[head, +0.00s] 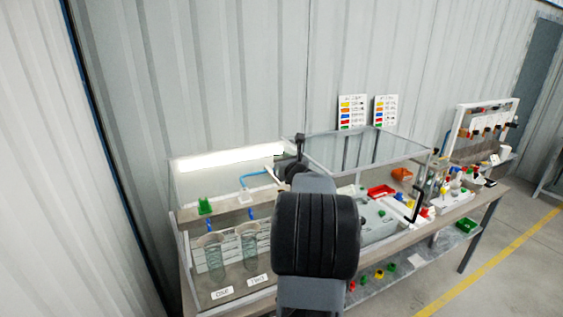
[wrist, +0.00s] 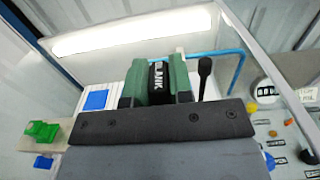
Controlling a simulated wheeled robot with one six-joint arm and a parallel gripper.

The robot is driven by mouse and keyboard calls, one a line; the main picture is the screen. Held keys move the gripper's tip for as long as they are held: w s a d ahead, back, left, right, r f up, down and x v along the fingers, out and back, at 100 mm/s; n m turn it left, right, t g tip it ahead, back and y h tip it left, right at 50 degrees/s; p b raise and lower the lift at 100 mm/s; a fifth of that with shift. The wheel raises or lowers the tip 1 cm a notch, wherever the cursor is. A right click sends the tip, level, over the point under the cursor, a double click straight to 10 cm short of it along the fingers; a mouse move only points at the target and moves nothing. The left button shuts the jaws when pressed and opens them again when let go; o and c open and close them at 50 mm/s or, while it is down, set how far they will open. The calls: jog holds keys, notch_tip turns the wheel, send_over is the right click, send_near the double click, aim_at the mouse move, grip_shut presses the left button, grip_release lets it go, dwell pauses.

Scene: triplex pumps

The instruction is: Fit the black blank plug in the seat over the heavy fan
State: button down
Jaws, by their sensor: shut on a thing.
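The black blank plug (wrist: 158,80), marked "BLANK" in white, is held between the green-padded jaws of my gripper (wrist: 158,84) in the wrist view. My gripper is shut on it, and it is off any seat that I can see. In the head view my own arm fills the middle, and my gripper (head: 290,166) is small and dark near the lit back of the bench; the plug cannot be made out there. The heavy fan and the seat over it cannot be picked out in either view.
A light strip (wrist: 130,32) and a blue tube (wrist: 215,54) lie beyond my gripper. Two glass cylinders (head: 211,257) stand at the bench's front left, by a green part (head: 205,206). A grey panel with knobs (head: 380,221) and a red tray (head: 381,191) are right.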

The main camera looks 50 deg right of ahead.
jog(key=shift+f+b, duration=2.85)
jog(key=shift+b, duration=0.8)
jog(key=shift+f+b, duration=1.05)
jog(key=shift+b, duration=0.15)
jog(key=shift+r, duration=0.15)
jog(key=shift+r+p, duration=0.35)
jog(key=shift+r, duration=0.15)
jog(key=shift+b, duration=0.7)
dwell(1.8)
